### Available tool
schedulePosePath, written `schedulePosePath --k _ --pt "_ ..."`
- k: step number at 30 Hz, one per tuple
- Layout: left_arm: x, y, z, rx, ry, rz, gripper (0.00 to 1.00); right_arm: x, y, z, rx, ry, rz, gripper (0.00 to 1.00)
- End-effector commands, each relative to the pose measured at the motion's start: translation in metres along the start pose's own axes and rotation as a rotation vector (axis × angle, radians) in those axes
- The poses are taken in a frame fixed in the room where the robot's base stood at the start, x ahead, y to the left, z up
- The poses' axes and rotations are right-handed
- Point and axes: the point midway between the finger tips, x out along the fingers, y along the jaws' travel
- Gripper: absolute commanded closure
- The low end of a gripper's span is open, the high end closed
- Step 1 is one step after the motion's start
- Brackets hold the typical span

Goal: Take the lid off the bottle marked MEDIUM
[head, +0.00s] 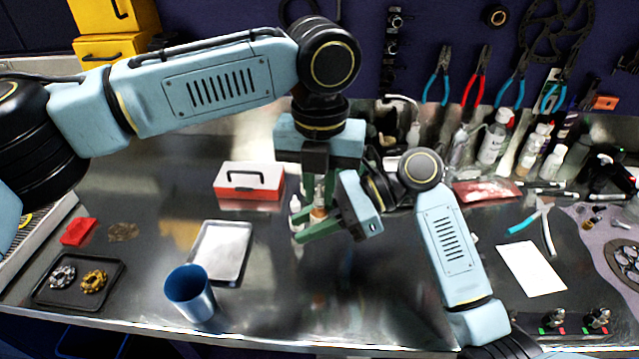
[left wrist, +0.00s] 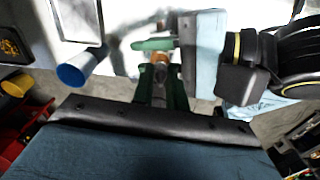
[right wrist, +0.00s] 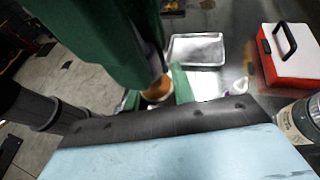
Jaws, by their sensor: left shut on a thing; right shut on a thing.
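An amber-brown bottle (head: 319,212) stands between my two grippers at the middle of the bench; it also shows in the left wrist view (left wrist: 160,59) and the right wrist view (right wrist: 157,90). My left gripper (head: 318,190) points down from above and is shut at the bottle's top, on what seems to be its lid. The lid is mostly hidden by the fingers. My right gripper (head: 321,222) reaches in from the right, lower down, with its green fingers shut around the bottle's body. No MEDIUM marking is readable.
A small white bottle (head: 296,207) stands just left of the grippers. A red-and-white box (head: 248,184), a metal tray (head: 221,252) and a blue cup (head: 190,294) lie to the left. Several bottles (head: 494,137) stand at the back right.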

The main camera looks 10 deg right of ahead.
Motion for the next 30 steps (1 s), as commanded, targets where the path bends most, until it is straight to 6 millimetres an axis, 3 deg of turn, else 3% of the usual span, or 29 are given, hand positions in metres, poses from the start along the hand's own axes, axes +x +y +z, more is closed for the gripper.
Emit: schedulePosePath --k 7,8,12,21,30 --pt "0.0 0.0 0.0 -0.002 0.0 0.0 1.0 0.0 0.0 0.0 0.0 0.0 0.0 1.0" --pt "0.0 0.0 0.0 -0.002 0.0 0.0 0.83 0.0 0.0 0.0 0.0 0.0 0.0 1.0" --pt "0.0 0.0 0.0 -0.002 0.0 0.0 0.65 0.0 0.0 0.0 0.0 0.0 0.0 1.0" --pt "-0.002 0.0 0.0 -0.001 -0.001 0.0 0.64 0.0 0.0 0.0 0.0 0.0 0.0 1.0" --pt "-0.038 0.0 0.0 -0.001 -0.001 -0.002 0.64 0.0 0.0 0.0 0.0 0.0 0.0 1.0"
